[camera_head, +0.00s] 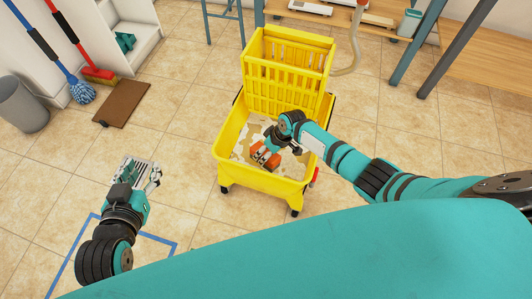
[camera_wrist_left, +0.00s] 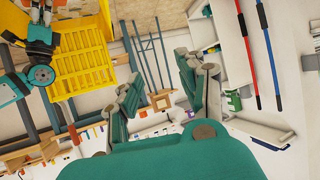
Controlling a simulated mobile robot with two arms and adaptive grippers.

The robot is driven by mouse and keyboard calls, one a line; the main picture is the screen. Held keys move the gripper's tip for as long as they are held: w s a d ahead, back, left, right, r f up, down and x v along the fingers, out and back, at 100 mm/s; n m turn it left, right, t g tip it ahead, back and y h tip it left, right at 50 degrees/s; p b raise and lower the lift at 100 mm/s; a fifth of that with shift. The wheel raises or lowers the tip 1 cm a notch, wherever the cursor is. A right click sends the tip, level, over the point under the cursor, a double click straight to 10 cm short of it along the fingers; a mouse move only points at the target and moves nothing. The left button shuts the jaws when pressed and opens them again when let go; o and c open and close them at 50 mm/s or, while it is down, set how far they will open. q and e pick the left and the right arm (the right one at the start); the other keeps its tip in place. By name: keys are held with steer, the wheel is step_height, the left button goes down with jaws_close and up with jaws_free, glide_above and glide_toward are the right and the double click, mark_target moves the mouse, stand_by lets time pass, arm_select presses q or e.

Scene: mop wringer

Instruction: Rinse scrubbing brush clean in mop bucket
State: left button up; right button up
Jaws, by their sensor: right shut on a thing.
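The yellow mop bucket (camera_head: 226,165) stands on the tiled floor, with brownish, whitish patches visible in its basin. The scrubbing brush (camera_head: 264,156) shows as an orange-red body low in the basin; its bristles are hidden. My right gripper (camera_head: 268,150) reaches into the basin from the right and is shut on the brush. I cannot tell how deep the brush sits. My left gripper (camera_head: 140,172) is empty and open above the floor left of the bucket. Its spread fingers also show in the left wrist view (camera_wrist_left: 158,85).
The yellow wringer (camera_head: 285,85) rises at the bucket's back. A brown mat (camera_head: 122,103), a blue mop (camera_head: 82,92), a red broom (camera_head: 100,75) and a grey bin (camera_head: 22,105) are at the left. Blue tape (camera_head: 62,270) marks the floor. A wooden bench (camera_head: 480,65) is behind.

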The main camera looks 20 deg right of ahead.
mark_target(266, 152)
steer(key=shift+r+p, duration=0.85)
steer(key=shift+r, duration=0.1)
steer(key=shift+r+p, duration=0.55)
arm_select(q)
steer(key=s+a+f+g+y+p, duration=0.1)
steer(key=s+a+f+g, duration=0.2)
steer(key=s, duration=0.4)
steer(key=s+a+f+g+y+p, duration=0.1)
steer(key=s+a+f+g, duration=0.15)
steer(key=s+g, duration=0.4)
arm_select(e)
steer(key=shift+r, duration=1.1)
step_height(266, 152, up, 4)
steer(key=p, duration=0.3)
steer(key=shift+f+p, duration=0.1)
steer(key=shift+p, duration=0.3)
steer(key=shift+r+p, duration=0.75)
arm_select(q)
steer(key=s+f+p, duration=0.1)
steer(key=f, duration=1)
steer(key=s+f+p, duration=0.1)
steer(key=s+f, duration=0.1)
steer(key=f, duration=1)
steer(key=shift+s+d+g, duration=0.25)
steer(key=shift+d+g, duration=0.1)
steer(key=shift+g, duration=0.1)
arm_select(e)
steer(key=shift+r, duration=1.1)
arm_select(q)
steer(key=shift+f, duration=0.1)
